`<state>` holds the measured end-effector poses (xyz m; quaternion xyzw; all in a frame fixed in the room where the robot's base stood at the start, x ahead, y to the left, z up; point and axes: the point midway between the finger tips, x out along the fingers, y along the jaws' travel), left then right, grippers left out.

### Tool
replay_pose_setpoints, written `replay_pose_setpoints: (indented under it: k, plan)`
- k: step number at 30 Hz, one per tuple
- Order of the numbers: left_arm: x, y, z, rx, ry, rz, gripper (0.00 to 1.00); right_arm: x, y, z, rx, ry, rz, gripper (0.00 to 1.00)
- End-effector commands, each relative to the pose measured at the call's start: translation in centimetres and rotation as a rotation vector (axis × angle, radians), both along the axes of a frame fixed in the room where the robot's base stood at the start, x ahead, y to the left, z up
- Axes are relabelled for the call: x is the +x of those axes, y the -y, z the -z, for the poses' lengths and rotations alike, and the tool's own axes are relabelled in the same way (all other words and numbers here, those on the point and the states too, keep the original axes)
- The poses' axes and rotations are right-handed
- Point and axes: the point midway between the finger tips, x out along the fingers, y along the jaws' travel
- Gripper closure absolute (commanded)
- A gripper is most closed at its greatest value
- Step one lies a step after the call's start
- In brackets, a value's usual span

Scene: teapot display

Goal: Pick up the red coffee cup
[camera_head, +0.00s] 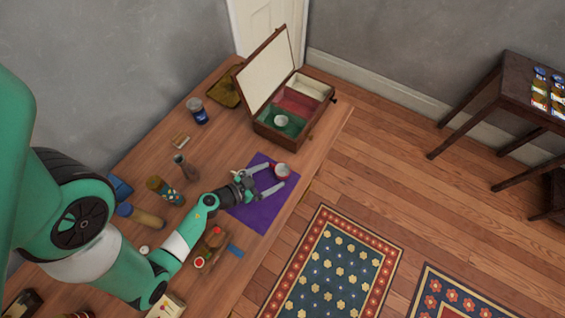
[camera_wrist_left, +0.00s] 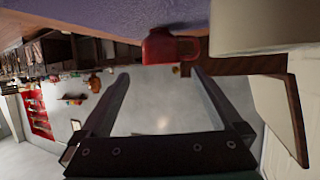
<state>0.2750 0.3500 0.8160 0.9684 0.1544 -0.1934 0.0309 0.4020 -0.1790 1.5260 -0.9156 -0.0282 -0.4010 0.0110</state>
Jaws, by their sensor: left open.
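The red coffee cup (camera_head: 282,171) stands on a purple mat (camera_head: 256,216) on the wooden table in the head view. Its inside looks pale. My left gripper (camera_head: 276,175) is open, with its fingertips close to the cup, one on either side of its near edge. In the left wrist view, which is upside down, the red cup (camera_wrist_left: 160,46) is at the top, between the lines of the open fingers (camera_wrist_left: 160,76) and beyond their tips. I cannot tell whether a finger touches it. My right gripper is not in view.
An open wooden box (camera_head: 275,130) with a small white cup (camera_head: 281,121) in it stands behind the mat. A vase (camera_head: 186,170), a blue tin (camera_head: 198,112) and jars stand to the left. A blue block (camera_head: 236,250) lies near the table's front edge.

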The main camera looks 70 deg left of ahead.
Motion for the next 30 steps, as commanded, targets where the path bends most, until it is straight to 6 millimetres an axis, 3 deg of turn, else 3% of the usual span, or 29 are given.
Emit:
replay_pose_setpoints:
  k: [8, 13, 17, 24, 30]
  plan:
    - [1.4, -0.5, 0.7, 0.001, 0.002, -0.001, 0.00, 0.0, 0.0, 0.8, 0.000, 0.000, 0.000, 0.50]
    - [3.7, -1.5, 2.3, 0.005, 0.004, 0.002, 0.00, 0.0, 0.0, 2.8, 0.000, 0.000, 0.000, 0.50]
    - [5.2, -2.0, 2.6, 0.002, 0.003, 0.000, 0.00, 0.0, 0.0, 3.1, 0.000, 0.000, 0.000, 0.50]
    - [5.4, -2.1, 2.5, 0.001, 0.001, -0.002, 0.00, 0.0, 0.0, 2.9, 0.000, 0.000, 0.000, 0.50]
    - [5.4, -2.1, 2.5, 0.001, 0.002, -0.002, 0.34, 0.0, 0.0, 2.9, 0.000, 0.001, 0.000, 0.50]
